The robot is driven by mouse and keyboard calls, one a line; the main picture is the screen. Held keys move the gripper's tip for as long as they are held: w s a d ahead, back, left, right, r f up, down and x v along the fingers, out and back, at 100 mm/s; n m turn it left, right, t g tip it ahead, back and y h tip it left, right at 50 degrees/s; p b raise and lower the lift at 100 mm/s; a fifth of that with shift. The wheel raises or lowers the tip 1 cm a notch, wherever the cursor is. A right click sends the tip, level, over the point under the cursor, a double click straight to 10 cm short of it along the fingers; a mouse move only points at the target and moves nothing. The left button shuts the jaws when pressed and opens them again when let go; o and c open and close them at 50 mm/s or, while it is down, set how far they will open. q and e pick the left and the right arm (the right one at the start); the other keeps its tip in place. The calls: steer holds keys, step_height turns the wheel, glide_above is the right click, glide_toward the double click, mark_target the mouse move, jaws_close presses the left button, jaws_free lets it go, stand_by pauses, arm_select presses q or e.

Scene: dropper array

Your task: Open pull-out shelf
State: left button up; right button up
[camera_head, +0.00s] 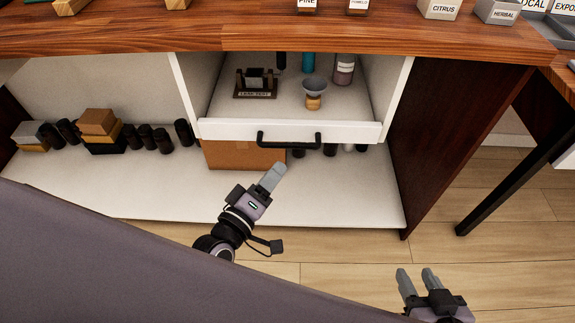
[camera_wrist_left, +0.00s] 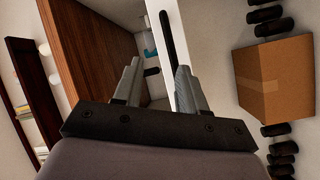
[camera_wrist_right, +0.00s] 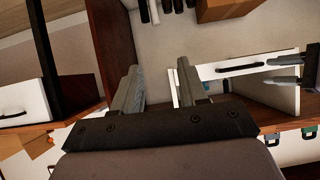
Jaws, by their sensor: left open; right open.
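The pull-out shelf has a white front (camera_head: 360,131) with a black bar handle (camera_head: 288,141); it carries a black stand (camera_head: 255,82), a funnel-topped cup (camera_head: 314,90) and bottles. My left gripper (camera_head: 273,176) is just below and in front of the handle, apart from it. In the left wrist view its fingers (camera_wrist_left: 155,72) are parted and empty, with the handle (camera_wrist_left: 166,35) beyond the tips. My right gripper (camera_head: 417,274) is open and empty at the lower right, away from the shelf. The handle also shows in the right wrist view (camera_wrist_right: 240,67).
A cardboard box (camera_head: 243,155) and dark bottles stand under the shelf. More dark jars (camera_head: 145,137) and stacked blocks (camera_head: 98,123) are at left. The wooden counter (camera_head: 300,33) overhangs the shelf, and a dark side panel (camera_head: 445,130) bounds the right. Floor in front is clear.

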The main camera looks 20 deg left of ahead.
mark_target(289, 144)
arm_select(q)
steer(key=shift+w+d+f+n+t+y+b, duration=0.1)
steer(key=shift+w+f+n+t+y+b, duration=0.2)
steer(key=shift+w+n+b, duration=1.1)
steer(key=shift+w+f+n+t+y+b, duration=0.25)
steer(key=shift+w+n+t+b, duration=0.3)
steer(key=shift+w, duration=1.7)
steer(key=shift+w+d+f+n+t+y+b, duration=0.1)
steer(key=shift+w+f+n+t+y+b, duration=0.15)
steer(key=shift+w+n+b, duration=1.15)
arm_select(e)
steer(key=shift+y, duration=0.4)
steer(key=shift+w+a+f+p, duration=0.15)
steer(key=shift+a+f, duration=0.15)
steer(key=shift+f, duration=0.4)
steer(key=shift+w+a+f+p, duration=0.15)
steer(key=shift+a+f, duration=0.1)
steer(key=shift+f, duration=0.4)
steer(key=shift+w+a+f+p, duration=0.15)
steer(key=shift+a+f, duration=0.15)
steer(key=shift+f, duration=0.4)
arm_select(q)
steer(key=shift+w+m, duration=0.4)
steer(key=shift+m, duration=0.05)
jaws_close()
